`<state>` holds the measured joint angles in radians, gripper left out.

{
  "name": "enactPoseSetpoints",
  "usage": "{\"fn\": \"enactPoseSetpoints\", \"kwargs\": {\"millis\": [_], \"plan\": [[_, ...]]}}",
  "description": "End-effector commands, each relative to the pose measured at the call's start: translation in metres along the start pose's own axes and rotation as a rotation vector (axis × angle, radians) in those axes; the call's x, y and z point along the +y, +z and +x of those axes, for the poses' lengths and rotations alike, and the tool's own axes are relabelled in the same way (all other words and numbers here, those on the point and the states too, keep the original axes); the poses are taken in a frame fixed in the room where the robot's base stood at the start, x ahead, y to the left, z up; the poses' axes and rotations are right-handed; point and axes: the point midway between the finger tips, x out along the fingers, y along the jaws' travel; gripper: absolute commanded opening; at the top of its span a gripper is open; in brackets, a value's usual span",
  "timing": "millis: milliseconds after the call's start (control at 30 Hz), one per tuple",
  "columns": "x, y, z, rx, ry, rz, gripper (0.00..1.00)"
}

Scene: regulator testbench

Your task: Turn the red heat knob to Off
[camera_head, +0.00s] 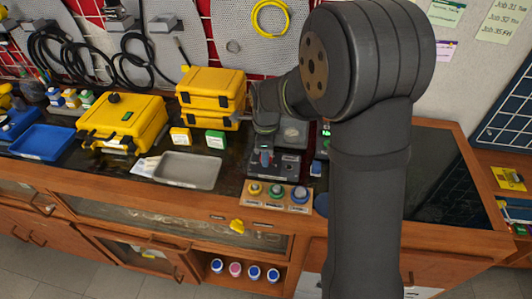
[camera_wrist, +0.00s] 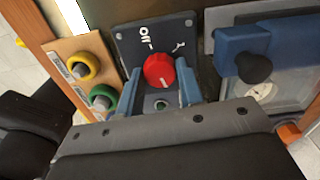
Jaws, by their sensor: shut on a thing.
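The red heat knob (camera_wrist: 159,70) sits on a dark panel (camera_wrist: 150,37) in the wrist view. The panel is marked "Off" at its upper left, with a small tool symbol at its right. A white mark shows on the right side of the knob, away from the "Off" label. My gripper (camera_wrist: 160,83) has its blue fingers on either side of the knob and is shut on it. In the head view my gripper (camera_head: 265,157) is over the dark device on the bench, and the knob is barely visible there.
A wooden block with yellow, green and blue ringed parts (camera_head: 277,195) stands in front of the device. A grey tray (camera_head: 187,170) lies to the left, and yellow cases (camera_head: 211,88) stand behind it. In the wrist view a blue part with a black knob (camera_wrist: 254,67) is close on the right.

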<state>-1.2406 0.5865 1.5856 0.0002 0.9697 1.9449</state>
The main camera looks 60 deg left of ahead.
Motion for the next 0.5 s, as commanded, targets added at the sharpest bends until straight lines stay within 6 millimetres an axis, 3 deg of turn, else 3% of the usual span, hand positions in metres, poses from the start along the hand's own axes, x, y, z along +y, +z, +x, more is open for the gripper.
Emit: {"fn": "enactPoseSetpoints", "kwargs": {"millis": [500], "plan": [[-0.0006,-0.0002,-0.0006,0.0,-0.001,-0.491,0.11]]}}
